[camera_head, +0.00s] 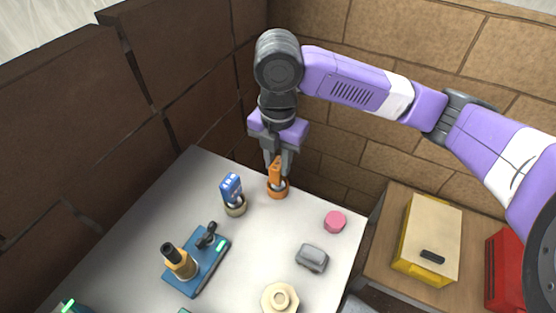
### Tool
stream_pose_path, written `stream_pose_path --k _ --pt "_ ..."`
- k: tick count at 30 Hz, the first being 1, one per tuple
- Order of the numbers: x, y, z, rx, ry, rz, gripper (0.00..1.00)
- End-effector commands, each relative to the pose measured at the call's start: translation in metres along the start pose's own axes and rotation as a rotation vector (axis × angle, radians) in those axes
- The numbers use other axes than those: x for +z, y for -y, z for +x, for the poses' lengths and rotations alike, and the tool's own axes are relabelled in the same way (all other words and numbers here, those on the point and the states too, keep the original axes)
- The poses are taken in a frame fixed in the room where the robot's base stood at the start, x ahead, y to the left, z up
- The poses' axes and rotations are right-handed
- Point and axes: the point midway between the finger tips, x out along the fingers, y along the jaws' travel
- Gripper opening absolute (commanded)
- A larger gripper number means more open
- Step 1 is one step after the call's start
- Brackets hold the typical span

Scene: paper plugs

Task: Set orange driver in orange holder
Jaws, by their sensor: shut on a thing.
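The orange driver (275,172) is upright at the back of the white table. My gripper (277,163) is above it, pointing down, with its fingers shut on the driver's upper part. The orange holder (278,190) is a round cup on the table directly below. The driver's lower end is at the holder's mouth and looks to be inside it; how deep it sits cannot be told from this view.
A blue driver (231,187) stands in a tan holder (235,207) just left. A blue board (197,275) with a black-and-yellow tool (179,261) is front left. A pink disc (335,222), grey block (312,258) and cream round part (280,299) lie right. Brick walls stand close behind.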

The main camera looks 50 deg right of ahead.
Motion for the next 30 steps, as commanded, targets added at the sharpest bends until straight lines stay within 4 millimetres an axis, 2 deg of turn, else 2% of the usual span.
stream_pose_path --k 1,2,5,14,18,23,30 --pt "0.0 0.0 0.003 0.0 -0.001 0.0 0.0" --pt "0.0 0.0 0.002 0.0 0.0 0.0 0.29" --pt "0.0 0.0 0.002 0.0 0.0 0.0 0.47" --pt "0.0 0.0 0.001 0.0 0.0 0.0 0.47" --pt "0.0 0.0 -0.007 0.001 0.0 0.0 0.47" --pt "0.0 -0.001 -0.033 0.003 0.002 -0.001 0.47" --pt "0.001 -0.001 -0.084 0.002 0.003 -0.001 0.47"
